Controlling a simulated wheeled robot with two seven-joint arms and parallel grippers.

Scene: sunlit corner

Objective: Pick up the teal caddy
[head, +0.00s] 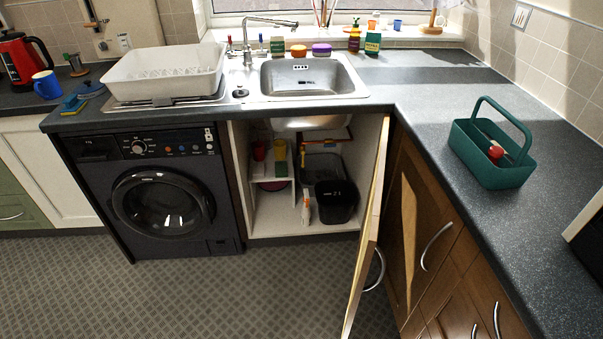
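The teal caddy (487,164) stands upright on the dark worktop at the right. It is an open box with an arched handle (507,116) over it. A small item with a red part (496,151) and a white part sits inside it; the rest of its inside is partly hidden by the front wall. Neither of my grippers shows in the head view.
The worktop (425,110) around the caddy is mostly clear, with a dark-sided white object (588,215) at the right edge. Below, a cupboard door (370,235) stands open into the floor space. A sink (305,77) and white dish rack (165,72) lie left.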

